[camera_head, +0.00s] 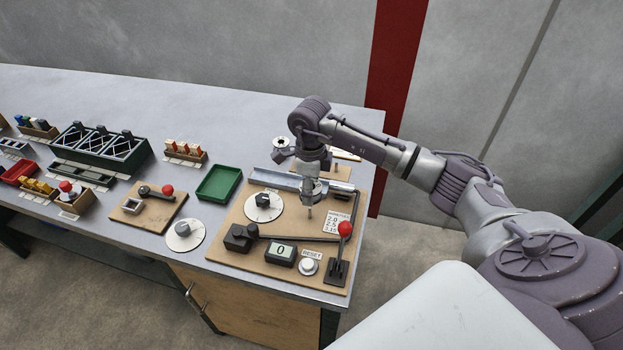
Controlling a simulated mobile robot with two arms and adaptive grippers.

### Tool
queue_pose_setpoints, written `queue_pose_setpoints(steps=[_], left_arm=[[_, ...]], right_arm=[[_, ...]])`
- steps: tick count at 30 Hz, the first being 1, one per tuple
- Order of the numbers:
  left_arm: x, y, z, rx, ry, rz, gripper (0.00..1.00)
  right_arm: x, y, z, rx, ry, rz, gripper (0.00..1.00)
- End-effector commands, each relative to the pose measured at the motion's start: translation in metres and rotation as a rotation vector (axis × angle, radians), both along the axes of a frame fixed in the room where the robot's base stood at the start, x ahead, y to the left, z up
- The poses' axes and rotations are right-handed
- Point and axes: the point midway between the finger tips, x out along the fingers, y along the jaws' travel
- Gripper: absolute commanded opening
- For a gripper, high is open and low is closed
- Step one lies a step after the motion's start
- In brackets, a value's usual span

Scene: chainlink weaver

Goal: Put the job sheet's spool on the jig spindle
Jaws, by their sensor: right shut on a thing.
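My right gripper (312,187) points down over the right part of the wooden jig board (222,248). It is shut on a small grey round thing, which looks like a spool but is partly hidden by the fingers. A thin upright part shows just below the gripper; I cannot tell if it is the spindle or touches the held thing. A printed card (338,220) with numbers lies on the board. I cannot make out which paper is the job sheet. My left gripper is not in view.
The board carries a dial (263,207), a long lever with a red knob (345,229), a counter reading 0 (281,253) and a reset button (308,267). A green tray (219,183) stands to the left. Racks and bins (100,147) fill the far left.

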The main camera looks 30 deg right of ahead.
Motion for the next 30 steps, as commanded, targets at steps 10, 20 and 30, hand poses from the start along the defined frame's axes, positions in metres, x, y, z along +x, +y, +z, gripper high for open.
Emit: queue_pose_setpoints(steps=[10,20,30], left_arm=[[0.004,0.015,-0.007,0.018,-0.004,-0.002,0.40],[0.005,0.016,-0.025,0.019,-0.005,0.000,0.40],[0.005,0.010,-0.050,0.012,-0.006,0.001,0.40]], right_arm=[[0.001,-0.003,-0.015,0.003,-0.001,-0.058,0.07],[0.001,-0.003,-0.046,0.003,-0.001,-0.055,0.07],[0.002,-0.003,-0.080,0.001,-0.003,-0.055,0.07]])
